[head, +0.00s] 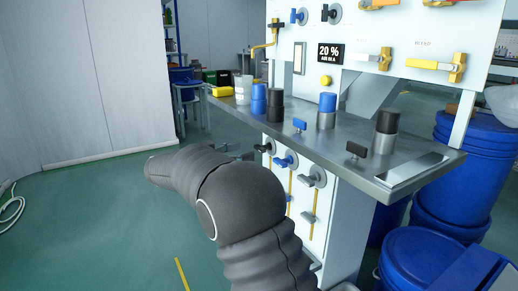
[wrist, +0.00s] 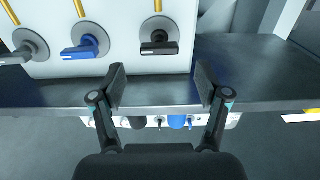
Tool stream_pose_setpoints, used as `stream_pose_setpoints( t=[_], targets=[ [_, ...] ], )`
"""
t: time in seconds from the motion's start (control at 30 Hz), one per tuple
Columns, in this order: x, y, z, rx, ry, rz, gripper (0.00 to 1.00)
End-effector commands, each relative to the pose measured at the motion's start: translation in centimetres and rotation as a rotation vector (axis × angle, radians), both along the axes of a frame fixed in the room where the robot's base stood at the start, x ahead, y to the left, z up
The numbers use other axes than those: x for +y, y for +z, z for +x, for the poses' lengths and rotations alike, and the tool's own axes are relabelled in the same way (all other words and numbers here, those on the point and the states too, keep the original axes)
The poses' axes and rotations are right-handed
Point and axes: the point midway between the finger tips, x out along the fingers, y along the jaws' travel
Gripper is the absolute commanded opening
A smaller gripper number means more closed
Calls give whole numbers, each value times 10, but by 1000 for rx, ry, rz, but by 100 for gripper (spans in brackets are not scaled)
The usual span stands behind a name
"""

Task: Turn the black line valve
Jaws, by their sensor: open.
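The black valve handle (wrist: 158,47) sits on a round grey flange on the white lower panel, at top centre in the wrist view. Its lever lies roughly crosswise, and a yellow pipe joins the flange. In the head view the black valve (head: 265,146) is leftmost in the lower row, just beyond my arm. My gripper (wrist: 160,84) is open and empty, with its two fingers apart. In the wrist view the handle shows above the gap between the fingertips, apart from them. My arm hides most of the gripper in the head view.
A blue valve (wrist: 86,46) and a grey valve (wrist: 25,50) are beside the black one. The steel shelf (head: 240,109) juts out above this row and carries cylinders and small handles. Blue drums (head: 430,260) stand at right.

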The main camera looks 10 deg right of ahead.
Motion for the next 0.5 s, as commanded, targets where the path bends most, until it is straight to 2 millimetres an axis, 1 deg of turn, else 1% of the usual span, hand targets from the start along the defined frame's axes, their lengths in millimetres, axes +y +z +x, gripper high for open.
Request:
stream_pose_setpoints(
  t=[0.03,0.2,0.3,0.5],
  targets=[
    [-11,0,2,0,-4,0,75],
    [-36,1,11,0,-3,0,75],
    [-47,0,15,0,-3,0,75],
    [-58,0,18,0,-1,1,75]
  ],
)
